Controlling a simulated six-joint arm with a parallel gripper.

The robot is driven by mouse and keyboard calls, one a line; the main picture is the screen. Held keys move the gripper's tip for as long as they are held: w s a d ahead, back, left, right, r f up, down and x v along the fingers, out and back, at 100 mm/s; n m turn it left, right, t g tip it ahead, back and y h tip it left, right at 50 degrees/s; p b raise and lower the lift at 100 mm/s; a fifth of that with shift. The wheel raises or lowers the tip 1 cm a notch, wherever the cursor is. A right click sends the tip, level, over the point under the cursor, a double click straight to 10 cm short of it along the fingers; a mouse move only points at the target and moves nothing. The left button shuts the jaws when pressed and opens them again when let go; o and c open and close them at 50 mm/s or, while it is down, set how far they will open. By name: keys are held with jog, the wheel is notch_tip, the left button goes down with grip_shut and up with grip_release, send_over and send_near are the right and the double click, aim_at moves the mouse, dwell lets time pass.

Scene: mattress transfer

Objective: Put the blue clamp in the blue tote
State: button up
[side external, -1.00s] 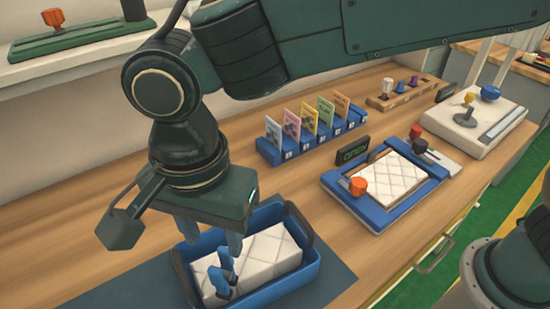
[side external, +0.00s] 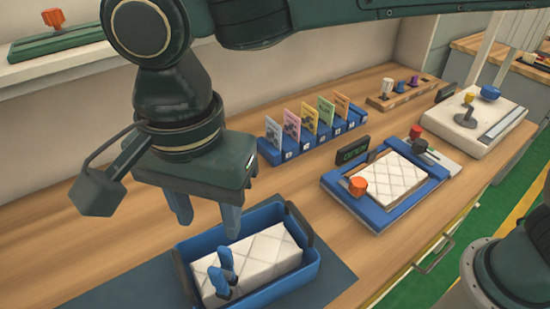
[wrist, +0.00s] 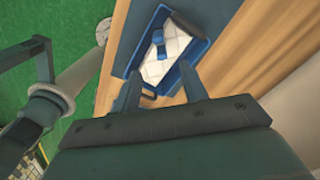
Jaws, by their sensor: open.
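The blue tote (side external: 313,262) stands on a dark mat with white quilted blocks (side external: 265,250) inside. The blue clamp (side external: 222,278) lies in the tote, on or against the white blocks near its left front end. My gripper (side external: 207,215) is open and empty, above the tote's back left side and apart from the clamp. In the wrist view the gripper fingers (wrist: 160,92) show apart, with the tote (wrist: 205,45) and the clamp (wrist: 159,40) beyond them.
A blue frame (side external: 375,218) with a white quilted pad and an orange knob (side external: 357,187) sits to the right. A blue card rack (side external: 300,145) stands behind. A white device (side external: 475,125) stands at far right. The wooden counter is clear between them.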

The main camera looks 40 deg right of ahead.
jog(key=w+d+r+n+t+y, duration=0.1)
jog(key=d+r+n, duration=0.15)
jog(key=d, duration=0.95)
jog(key=w+d+r+n+t, duration=0.15)
jog(key=d+r, duration=0.25)
jog(key=d, duration=0.8)
jog(key=s+d+f+n+t, duration=0.1)
jog(key=s+d+f+n, duration=0.1)
jog(key=s+d, duration=0.4)
jog(key=s+d+f+n+t+h, duration=0.1)
jog(key=s+d+f+n+t, duration=0.1)
jog(key=s+d, duration=0.5)
jog(key=d+f+n, duration=0.1)
jog(key=d+n, duration=0.1)
jog(key=d, duration=0.1)
jog(key=shift+d, duration=0.35)
